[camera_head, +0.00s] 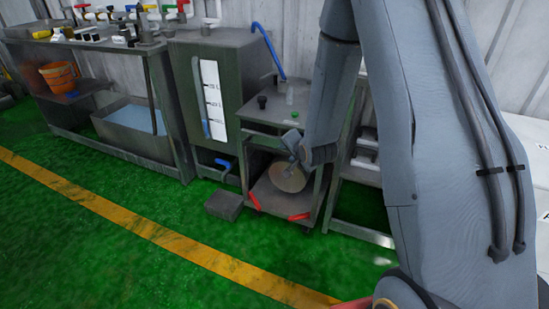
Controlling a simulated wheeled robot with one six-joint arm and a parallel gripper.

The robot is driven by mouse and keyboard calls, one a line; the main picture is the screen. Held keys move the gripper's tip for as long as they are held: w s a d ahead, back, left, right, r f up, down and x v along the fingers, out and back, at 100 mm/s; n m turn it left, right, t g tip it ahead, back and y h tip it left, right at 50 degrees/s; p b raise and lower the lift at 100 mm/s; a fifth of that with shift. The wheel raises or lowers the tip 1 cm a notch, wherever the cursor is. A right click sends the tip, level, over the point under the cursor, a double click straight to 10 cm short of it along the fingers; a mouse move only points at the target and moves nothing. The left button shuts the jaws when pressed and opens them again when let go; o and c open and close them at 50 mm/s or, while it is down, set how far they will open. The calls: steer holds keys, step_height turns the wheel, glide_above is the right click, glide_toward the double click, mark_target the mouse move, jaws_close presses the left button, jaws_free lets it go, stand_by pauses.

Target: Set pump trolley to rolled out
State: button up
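What looks like the pump trolley (259,112) is a small grey metal frame with an upper shelf and a lower shelf. It stands against the right side of the tall metal tank. A round tan object (288,180) sits on its lower shelf, with red bars (299,217) at the front corners. My gripper (292,148) is in front of the trolley, between the two shelves, and partly covers the round object. Its fingers are small and dark here; I cannot tell whether they are open or touching anything.
The tank (230,85) has a white level gauge (211,97) and a blue hose (268,48). A grey block (224,204) lies on the floor left of the trolley. A bench (95,47) with an orange bucket (60,77) stands left. Green floor before the trolley is clear, with a yellow line (150,230).

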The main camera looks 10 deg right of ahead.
mark_target(276, 153)
steer(key=w+f+m+t+b, duration=0.1)
steer(key=w+f+m+t, duration=0.1)
steer(key=w+f+m+t+y+b, duration=0.1)
steer(key=w+f+m, duration=0.1)
steer(key=f, duration=0.1)
steer(key=w+f+m+t+b, duration=0.1)
steer(key=w+f+m+t, duration=0.1)
steer(key=f, duration=0.1)
steer(key=shift+w+a+f+t+y+b, duration=0.1)
steer(key=shift+w+a+t+y+b, duration=0.2)
steer(key=shift+w+a+y+b, duration=0.1)
steer(key=x, duration=0.6)
steer(key=shift+w+b, duration=0.3)
steer(key=shift+c, duration=0.2)
jaws_close()
